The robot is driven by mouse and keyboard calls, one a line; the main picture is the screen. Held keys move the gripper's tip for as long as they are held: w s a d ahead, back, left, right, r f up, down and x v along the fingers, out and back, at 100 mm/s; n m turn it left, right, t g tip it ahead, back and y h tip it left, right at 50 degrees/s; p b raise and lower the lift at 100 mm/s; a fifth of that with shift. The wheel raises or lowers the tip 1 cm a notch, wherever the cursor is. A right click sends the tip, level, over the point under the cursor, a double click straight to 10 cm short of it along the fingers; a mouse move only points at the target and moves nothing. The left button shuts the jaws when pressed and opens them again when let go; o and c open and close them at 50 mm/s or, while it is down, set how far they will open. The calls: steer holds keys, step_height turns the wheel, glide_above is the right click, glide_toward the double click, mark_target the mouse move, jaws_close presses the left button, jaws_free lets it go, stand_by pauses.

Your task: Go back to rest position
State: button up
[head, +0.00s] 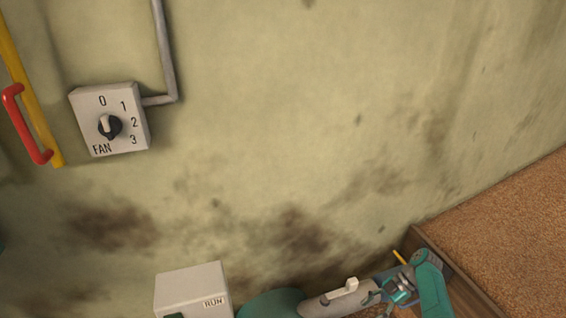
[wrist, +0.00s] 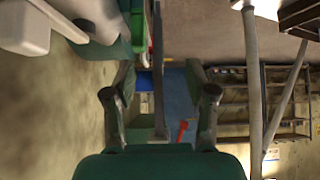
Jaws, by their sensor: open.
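My gripper (head: 388,298) shows at the bottom right of the head view, partly cut off by the lower edge. In the wrist view my gripper (wrist: 160,80) has its two fingers spread apart. I see no object held between them. A grey upright bar (wrist: 158,70) shows in the gap, but I cannot tell how far off it is. No rest position is marked in either view.
A FAN switch box (head: 109,119) with a black knob is on the stained wall. A red handle (head: 27,124) is beside it. A white RUN box (head: 193,290) stands at the bottom. Brown grain (head: 510,215) lies at right. The wrist view shows shelving (wrist: 275,100).

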steer(key=s+a+f+m+t+h, duration=0.25)
steer(key=s+f, duration=0.35)
steer(key=f, duration=0.3)
steer(key=s+a+f+m+t+h, duration=0.1)
steer(key=s+a+f+m, duration=0.3)
steer(key=f, duration=0.5)
steer(key=s+a+f+m+t+h, duration=0.1)
steer(key=s+f+m+t+h, duration=0.15)
steer(key=s, duration=0.55)
steer(key=s+a+f+m+t+h, duration=0.1)
steer(key=s+f+m+t, duration=0.15)
steer(key=s, duration=0.55)
steer(key=s+a+r+m+t+h, duration=0.1)
steer(key=s+r+m+t, duration=0.25)
steer(key=s+r, duration=0.85)
steer(key=s+r+m+t+h, duration=0.1)
steer(key=s+r+m+t, duration=0.4)
steer(key=r, duration=1.1)
steer(key=s+r+m, duration=0.1)
steer(key=s+r, duration=0.2)
steer(key=r, duration=0.5)
steer(key=s+r+t, duration=0.1)
steer(key=s+r, duration=0.2)
steer(key=r, duration=0.5)
steer(key=shift+s+a+r+m, duration=0.25)
steer(key=shift+a+r+m, duration=0.15)
